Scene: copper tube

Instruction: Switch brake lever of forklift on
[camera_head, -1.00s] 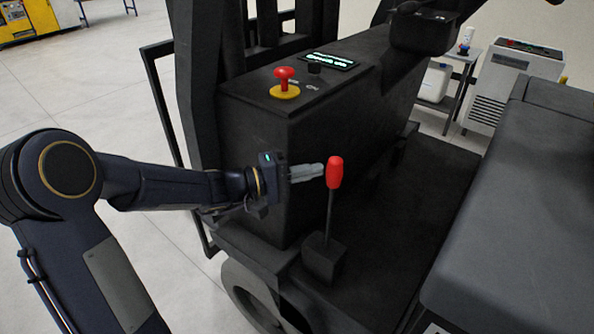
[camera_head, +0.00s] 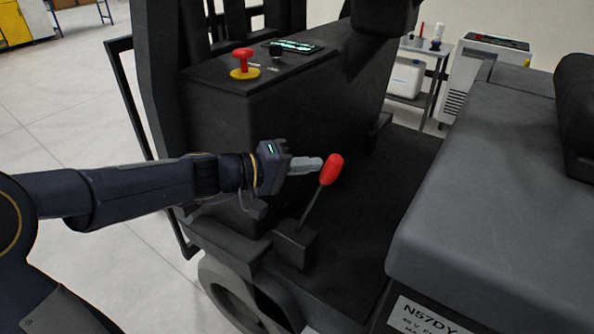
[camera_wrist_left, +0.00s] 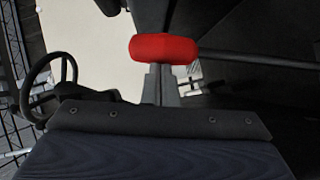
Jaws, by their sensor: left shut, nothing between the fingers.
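The forklift's brake lever has a red knob (camera_head: 331,170) on a thin dark rod that rises from a black block (camera_head: 295,247) on the forklift floor. The rod leans to the right in the head view. My left gripper (camera_head: 318,165) is shut and empty, its fingertips at the left side of the knob, touching or nearly so. In the left wrist view the red knob (camera_wrist_left: 164,48) lies across the tips of the shut fingers (camera_wrist_left: 160,84). My right gripper is not in view.
A red button on a yellow base (camera_head: 244,63) and a lit display (camera_head: 292,47) sit on top of the black console. The grey seat (camera_head: 490,190) is to the right. A steering wheel (camera_wrist_left: 48,88) shows in the left wrist view.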

